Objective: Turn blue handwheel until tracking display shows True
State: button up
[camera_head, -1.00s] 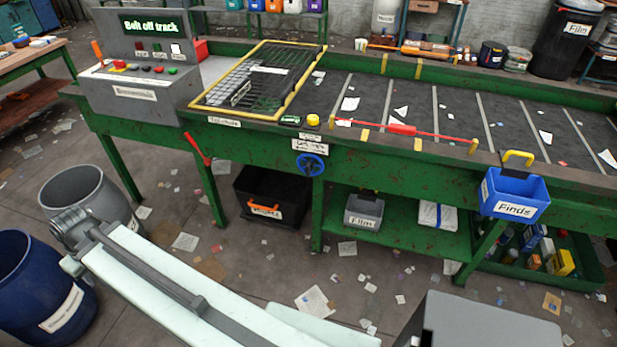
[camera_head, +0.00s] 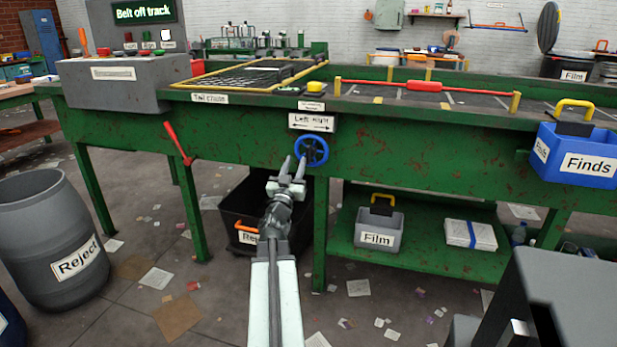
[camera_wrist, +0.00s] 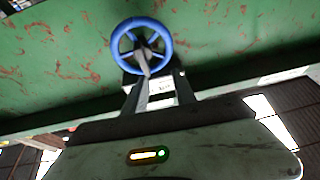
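The blue handwheel (camera_head: 312,150) is mounted on the green side of the belt frame, below a "Left/Right" label with a double arrow (camera_head: 312,122). In the wrist view the handwheel (camera_wrist: 142,46) is straight ahead, with a grey spoke or shaft at its middle. My gripper (camera_head: 292,168) is open and empty, just left of and slightly below the wheel in the head view. Its fingers (camera_wrist: 158,88) show below the wheel in the wrist view, apparently short of it.
A red lever (camera_head: 178,143) sticks out from the frame left of the wheel. A black bin (camera_head: 240,212) stands beneath. A blue "Finds" bin (camera_head: 574,155) hangs at the right. A grey "Reject" barrel (camera_head: 50,235) stands at the left.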

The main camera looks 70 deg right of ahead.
aim_at(307, 152)
jog(key=shift+s+d+r+m+g+h+p, duration=0.1)
jog(key=shift+s+d+m+g+h+p, duration=0.1)
jog(key=shift+s+d+g, duration=0.25)
jog(key=shift+s+d+m+g+h+p, duration=0.1)
jog(key=shift+s+d+m+g, duration=0.2)
jog(key=shift+s, duration=0.35)
jog(key=p+x, duration=0.2)
jog(key=x, duration=0.4)
jog(key=shift+w+d+r+p, duration=0.1)
jog(key=shift+d+r+p, duration=0.05)
jog(key=shift+d+p, duration=0.2)
grip_shut()
